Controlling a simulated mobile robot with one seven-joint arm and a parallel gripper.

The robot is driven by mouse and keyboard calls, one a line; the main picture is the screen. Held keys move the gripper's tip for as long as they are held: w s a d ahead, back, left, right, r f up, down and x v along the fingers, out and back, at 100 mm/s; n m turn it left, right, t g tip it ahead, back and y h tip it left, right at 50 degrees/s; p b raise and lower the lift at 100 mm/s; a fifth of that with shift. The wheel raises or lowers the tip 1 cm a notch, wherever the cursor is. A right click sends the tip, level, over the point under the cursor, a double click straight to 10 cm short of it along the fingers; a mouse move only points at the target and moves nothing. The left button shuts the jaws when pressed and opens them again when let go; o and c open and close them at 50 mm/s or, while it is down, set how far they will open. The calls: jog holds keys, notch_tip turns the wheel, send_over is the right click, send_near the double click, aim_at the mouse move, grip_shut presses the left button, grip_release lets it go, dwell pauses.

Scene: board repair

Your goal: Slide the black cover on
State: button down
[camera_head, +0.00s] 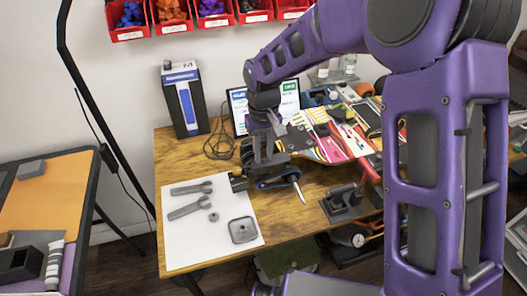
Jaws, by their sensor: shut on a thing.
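My gripper (264,166) is over the middle of the wooden table, pointing down. It is shut on a dark part that looks like the black cover, mostly hidden by the fingers. Just below the fingers is a long, rounded dark part with a blue edge (278,181), beside a pale rod (300,193). I cannot tell whether the held part touches it. The brightly patterned board (335,145) lies to the right, partly behind my arm. A small black block (239,182) sits left of the fingers.
A white sheet (195,245) at the table's front left holds two wrenches (190,207), a small nut and a square grey dish (243,230). A dark stand (343,203) is at the front right. A tall black box (187,100) and a cable are behind.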

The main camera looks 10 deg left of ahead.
aim_at(263, 163)
jog(key=shift+f, duration=0.15)
dwell(0.4)
jog(key=shift+f+b, duration=0.65)
jog(key=shift+f, duration=0.2)
dwell(0.7)
jog(key=shift+f+b, duration=0.55)
jog(key=shift+f, duration=0.3)
jog(key=shift+f, duration=0.1)
dwell(0.5)
jog(key=shift+f, duration=0.35)
jog(key=shift+f+b, duration=0.15)
jog(key=shift+b, duration=0.15)
dwell(0.9)
dwell(0.3)
jog(key=c, duration=0.6)
grip_release()
jog(key=shift+c, duration=0.2)
